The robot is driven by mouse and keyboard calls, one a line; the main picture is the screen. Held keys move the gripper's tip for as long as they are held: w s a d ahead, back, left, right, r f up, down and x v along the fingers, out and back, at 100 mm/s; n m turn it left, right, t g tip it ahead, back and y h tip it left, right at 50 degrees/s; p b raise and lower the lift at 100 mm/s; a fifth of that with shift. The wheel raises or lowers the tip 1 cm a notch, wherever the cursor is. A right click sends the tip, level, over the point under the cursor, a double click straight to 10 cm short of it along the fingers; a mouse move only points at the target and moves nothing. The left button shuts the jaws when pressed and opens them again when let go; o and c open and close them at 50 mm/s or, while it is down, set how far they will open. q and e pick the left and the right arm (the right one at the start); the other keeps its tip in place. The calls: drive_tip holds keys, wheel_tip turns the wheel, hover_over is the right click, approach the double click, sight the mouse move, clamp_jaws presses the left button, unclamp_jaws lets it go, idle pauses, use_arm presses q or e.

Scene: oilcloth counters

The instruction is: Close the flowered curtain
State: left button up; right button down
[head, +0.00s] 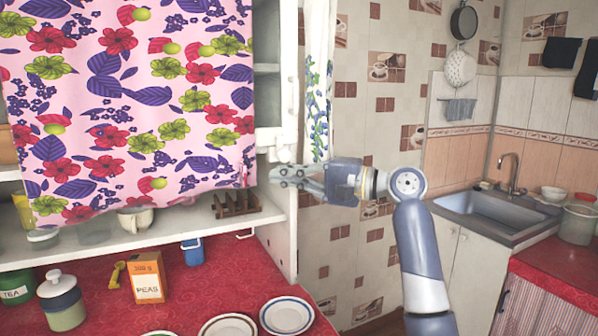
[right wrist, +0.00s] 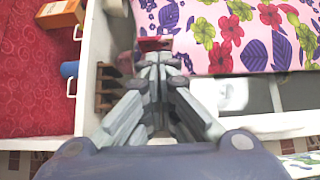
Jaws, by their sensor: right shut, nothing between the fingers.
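The flowered curtain (head: 130,105), pink with red, green and purple flowers, hangs across the front of the wall cupboard. Its right edge stops short of the cupboard's right side, leaving a narrow strip of shelves (head: 266,65) uncovered. Its bottom edge is uneven, above the lower shelf. My right gripper (head: 274,177) is shut and empty just right of the curtain's lower right corner. In the right wrist view, the shut fingertips (right wrist: 156,62) are close to the curtain (right wrist: 240,35) and a small red piece at its edge; whether they touch is unclear. My left gripper is out of view.
A wooden rack (head: 235,203) and a cup (head: 135,219) stand on the lower shelf (head: 185,228). Below, the red counter (head: 220,275) holds an orange peas box (head: 147,277), a canister (head: 61,300) and plates (head: 286,315). A narrow flowered curtain (head: 318,100) hangs right of the cupboard.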

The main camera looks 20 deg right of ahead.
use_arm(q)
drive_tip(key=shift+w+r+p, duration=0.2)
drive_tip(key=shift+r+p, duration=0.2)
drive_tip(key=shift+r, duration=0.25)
use_arm(e)
drive_tip(key=x, duration=0.4)
drive_tip(key=shift+w+a, duration=0.15)
drive_tip(key=shift+w, duration=0.05)
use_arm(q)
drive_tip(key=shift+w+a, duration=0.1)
use_arm(e)
drive_tip(key=shift+f, duration=0.1)
